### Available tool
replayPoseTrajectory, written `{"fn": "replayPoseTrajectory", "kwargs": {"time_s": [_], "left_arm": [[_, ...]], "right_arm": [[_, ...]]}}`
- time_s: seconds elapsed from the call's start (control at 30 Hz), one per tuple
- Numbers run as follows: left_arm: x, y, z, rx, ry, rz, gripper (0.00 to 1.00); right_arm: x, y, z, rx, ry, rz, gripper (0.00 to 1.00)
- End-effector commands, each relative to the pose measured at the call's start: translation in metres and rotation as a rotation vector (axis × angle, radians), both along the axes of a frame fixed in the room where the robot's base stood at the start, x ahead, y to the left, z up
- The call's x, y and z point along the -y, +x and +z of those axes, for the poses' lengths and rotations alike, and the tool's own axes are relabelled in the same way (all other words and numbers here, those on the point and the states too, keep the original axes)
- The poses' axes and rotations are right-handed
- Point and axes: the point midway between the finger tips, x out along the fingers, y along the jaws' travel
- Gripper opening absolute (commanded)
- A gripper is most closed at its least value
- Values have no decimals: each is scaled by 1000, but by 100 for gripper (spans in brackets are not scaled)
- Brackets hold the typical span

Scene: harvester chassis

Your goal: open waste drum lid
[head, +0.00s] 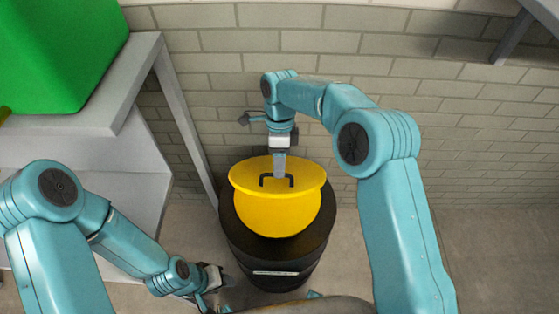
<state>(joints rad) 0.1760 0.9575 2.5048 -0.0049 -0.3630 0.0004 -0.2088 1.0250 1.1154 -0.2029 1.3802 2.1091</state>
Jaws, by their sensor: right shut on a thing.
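The waste drum (270,252) is black and stands on the floor against the wall. Its yellow lid (300,172) is at the top, with a dark handle (291,184) on it. A rounded yellow part (278,217) shows below the lid's front edge, inside the drum's black rim. I cannot tell how far the lid is tilted or raised. My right gripper (280,174) reaches down from behind and is shut on the handle. My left gripper (226,281) is low, at the drum's lower left, apart from the lid; its jaws are too small to read.
A grey table or bench (88,120) with a green box (60,50) stands at the left, its leg close to the drum. A brick wall (460,140) is behind. The floor (490,255) at the right is clear.

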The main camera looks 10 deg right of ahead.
Motion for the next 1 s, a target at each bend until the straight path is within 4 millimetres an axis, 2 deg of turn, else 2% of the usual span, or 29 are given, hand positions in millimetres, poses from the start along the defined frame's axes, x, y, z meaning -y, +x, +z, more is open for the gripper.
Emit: {"fn": "replayPoseTrajectory", "kwargs": {"time_s": [0.73,0.87,1.0], "left_arm": [[0,0,0,0,0,0,43],[0,0,-1,0,0,0,43],[0,0,1,0,0,0,43]], "right_arm": [[0,2,1,8,1,-2,38],[0,7,14,10,1,-2,38],[2,17,46,12,2,-1,38]]}}
